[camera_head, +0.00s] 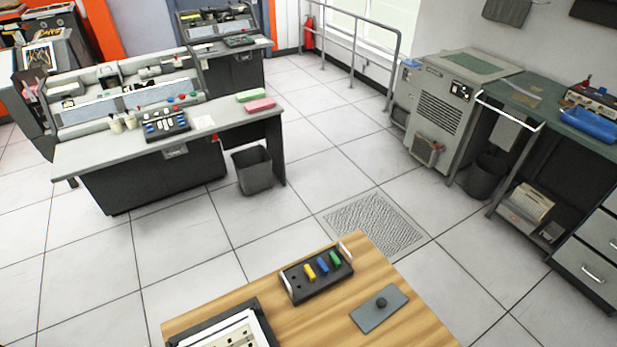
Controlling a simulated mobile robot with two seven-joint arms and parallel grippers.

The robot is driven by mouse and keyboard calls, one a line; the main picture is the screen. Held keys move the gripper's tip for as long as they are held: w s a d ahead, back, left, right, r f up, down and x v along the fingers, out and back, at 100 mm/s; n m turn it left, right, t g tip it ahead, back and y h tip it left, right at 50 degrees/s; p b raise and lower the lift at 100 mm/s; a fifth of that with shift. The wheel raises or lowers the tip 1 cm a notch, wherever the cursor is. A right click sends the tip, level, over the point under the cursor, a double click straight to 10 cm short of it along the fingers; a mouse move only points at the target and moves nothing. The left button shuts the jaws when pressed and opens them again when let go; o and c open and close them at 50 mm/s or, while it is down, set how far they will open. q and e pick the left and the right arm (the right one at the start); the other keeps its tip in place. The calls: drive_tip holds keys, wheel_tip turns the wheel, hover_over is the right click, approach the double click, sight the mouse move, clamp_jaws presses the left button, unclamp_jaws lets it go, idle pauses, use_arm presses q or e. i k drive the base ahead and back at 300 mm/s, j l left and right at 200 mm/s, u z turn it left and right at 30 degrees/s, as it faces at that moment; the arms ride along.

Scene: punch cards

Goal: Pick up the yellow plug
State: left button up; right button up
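The yellow plug (309,271) is a small bar on a black panel box (298,294). It is the leftmost of three coloured plugs on the box. A blue plug (322,264) is beside it, and a green plug (335,257) is to the right of that. The box has light handles at both ends and lies on a wooden table (402,274) at the bottom of the view. Neither of my grippers is in view, and nothing touches the yellow plug.
On the wooden table, a grey plate with a dark knob (379,309) lies right of the box. A black-framed tray (262,325) is at the front left. Bare wood separates them. Beyond are tiled floor, a console desk (75,160), a bin (252,171) and a grey cabinet (432,115).

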sight(307, 269)
drive_tip(key=l+u, duration=0.5)
drive_tip(key=l, duration=0.3)
drive_tip(key=i, duration=0.45)
drive_tip(key=k+u, duration=0.3)
drive_tip(key=u, duration=0.2)
drive_tip(key=k+j+u, duration=0.2)
drive_tip(key=u, duration=0.3)
drive_tip(key=k+z, duration=0.1)
drive_tip(key=z, duration=0.95)
drive_tip(key=i+l+u, duration=0.3)
drive_tip(key=l, duration=0.15)
drive_tip(key=l+u, duration=0.25)
drive_tip(key=i+l, duration=0.1)
drive_tip(key=i, duration=0.2)
